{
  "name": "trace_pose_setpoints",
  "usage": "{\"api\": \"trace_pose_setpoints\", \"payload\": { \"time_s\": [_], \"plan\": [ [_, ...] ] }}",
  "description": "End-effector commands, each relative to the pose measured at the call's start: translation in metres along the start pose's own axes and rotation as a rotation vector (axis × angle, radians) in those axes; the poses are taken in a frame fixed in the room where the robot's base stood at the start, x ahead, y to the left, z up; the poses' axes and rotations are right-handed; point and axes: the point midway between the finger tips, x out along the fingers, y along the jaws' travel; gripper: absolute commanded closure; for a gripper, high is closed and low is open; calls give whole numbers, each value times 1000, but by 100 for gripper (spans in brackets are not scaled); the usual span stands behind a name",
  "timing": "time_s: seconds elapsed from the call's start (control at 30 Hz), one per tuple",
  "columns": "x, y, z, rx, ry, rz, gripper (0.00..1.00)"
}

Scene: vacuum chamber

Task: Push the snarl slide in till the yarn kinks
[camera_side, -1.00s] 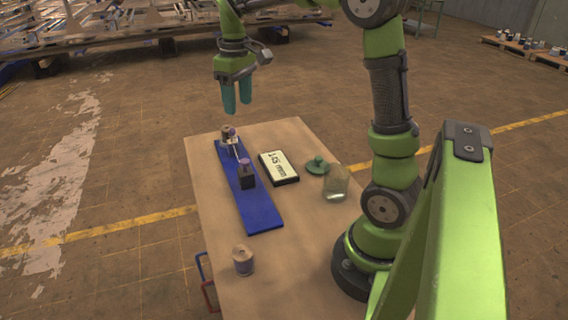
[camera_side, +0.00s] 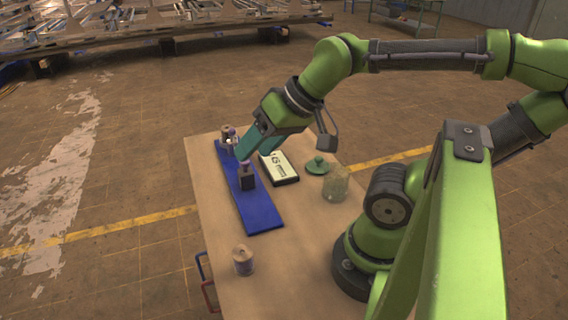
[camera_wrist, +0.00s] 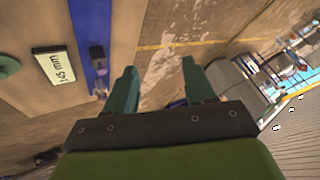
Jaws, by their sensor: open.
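A long blue board (camera_side: 262,214) lies on the table, and it also shows in the wrist view (camera_wrist: 88,22). A dark block with a purple top (camera_side: 247,180), which looks like the slide, stands upright on its middle. Small pale and purple parts (camera_side: 231,141) sit at the board's far end, partly hidden by my gripper. The yarn itself is too small to make out. My gripper (camera_side: 250,154) is tilted, with teal fingers just above and beside the dark block; I cannot tell whether they touch. In the wrist view its fingers (camera_wrist: 158,66) are apart with nothing between them.
A black-framed display (camera_side: 283,168) lies right of the board, and it also shows in the wrist view (camera_wrist: 60,66). A green lid (camera_side: 317,166) and a glass jar (camera_side: 335,186) stand further right. A thread spool (camera_side: 243,261) stands near the front.

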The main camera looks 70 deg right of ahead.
Motion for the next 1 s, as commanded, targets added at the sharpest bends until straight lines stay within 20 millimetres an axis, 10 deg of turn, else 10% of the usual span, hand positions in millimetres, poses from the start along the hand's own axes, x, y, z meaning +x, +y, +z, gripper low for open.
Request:
{"api": "trace_pose_setpoints", "payload": {
  "time_s": [0.53,1.0],
  "plan": [
    [10,9,-3,32,-36,34,46],
    [60,88,-133,-97,-398,295,46]
  ]
}}
